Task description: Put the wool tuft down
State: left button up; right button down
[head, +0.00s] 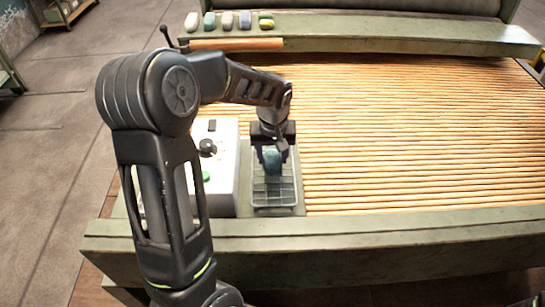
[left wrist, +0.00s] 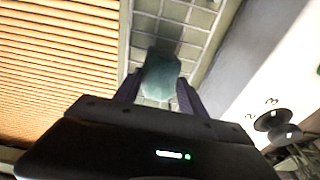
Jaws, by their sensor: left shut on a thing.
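The wool tuft (head: 272,160) is a small teal, blocky lump. My left gripper (head: 271,152) is shut on it and points down over a wire-grid tray (head: 274,200) at the near left of the slatted bed. In the left wrist view the tuft (left wrist: 161,76) sits between the two fingertips (left wrist: 158,88), with the tray's grid cells (left wrist: 190,22) behind it. Whether the tuft touches the tray floor I cannot tell. My right gripper is in neither view.
A white control box (head: 222,165) with a black knob and green button stands just left of the tray. The wooden slatted apron (head: 400,130) fills the right. Several coloured tufts (head: 227,21) lie on the back ledge, above a wooden roller (head: 237,44).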

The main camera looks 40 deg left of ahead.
aim_at(273, 163)
pick_arm(q)
jog(key=shift+f, duration=0.35)
jog(key=o, duration=1.3)
jog(key=shift+o, duration=0.2)
jog(key=shift+r, duration=0.1)
notch_tip(273, 163, up, 12)
jog(key=s+d, duration=0.1)
jog(key=shift+s+p, duration=0.2)
jog(key=shift+p, duration=0.25)
